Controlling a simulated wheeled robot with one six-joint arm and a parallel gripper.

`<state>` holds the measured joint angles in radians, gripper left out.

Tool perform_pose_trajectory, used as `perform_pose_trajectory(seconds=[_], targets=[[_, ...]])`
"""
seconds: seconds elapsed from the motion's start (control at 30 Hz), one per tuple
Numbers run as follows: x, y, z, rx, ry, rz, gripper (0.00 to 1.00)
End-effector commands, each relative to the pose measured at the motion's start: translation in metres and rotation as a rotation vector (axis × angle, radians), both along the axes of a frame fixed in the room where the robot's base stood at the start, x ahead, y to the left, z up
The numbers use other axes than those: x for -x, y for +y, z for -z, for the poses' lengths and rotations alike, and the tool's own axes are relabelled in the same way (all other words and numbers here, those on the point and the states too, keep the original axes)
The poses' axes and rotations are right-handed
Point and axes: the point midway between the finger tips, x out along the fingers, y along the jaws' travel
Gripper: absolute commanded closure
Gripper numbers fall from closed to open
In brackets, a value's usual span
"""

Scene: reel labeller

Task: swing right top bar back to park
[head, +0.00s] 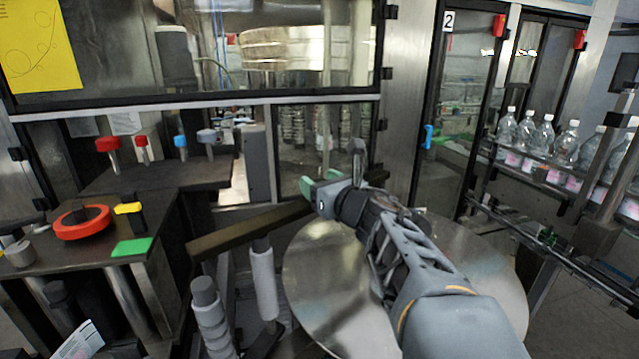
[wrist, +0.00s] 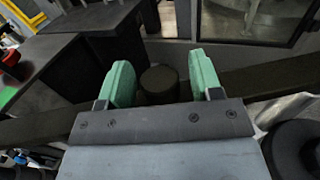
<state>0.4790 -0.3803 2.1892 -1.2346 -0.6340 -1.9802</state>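The top bar (head: 240,231) is a long, flat dark-brown bar. It runs from the left middle of the head view up to the right, passing behind my gripper. In the wrist view the bar (wrist: 270,78) crosses the whole picture behind the fingers. A dark round knob (wrist: 159,84) stands at the bar between my two green fingers. My gripper (head: 320,184) is at the bar's right part, and it also shows in the wrist view (wrist: 162,80). Its fingers are apart, with a gap visible on each side of the knob. The fingers hide part of the bar.
A large round metal plate (head: 325,285) lies below my arm. White rollers (head: 263,285) stand under the bar. A dark table (head: 40,262) with a red ring (head: 82,222) is at left. Glass doors stand behind, and a bottle conveyor (head: 545,185) is at right.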

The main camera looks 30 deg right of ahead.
Motion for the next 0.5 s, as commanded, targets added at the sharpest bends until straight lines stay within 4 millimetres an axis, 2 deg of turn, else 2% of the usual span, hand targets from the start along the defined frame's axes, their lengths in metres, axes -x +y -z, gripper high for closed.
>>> perform_pose_trajectory(seconds=[0.07, 0.5], targets=[[0.0, 0.0004, -0.0001, 0.0, 0.0, -0.001, 0.49], [-0.0003, 0.0018, -0.0002, 0.0, 0.0, -0.004, 0.91]])
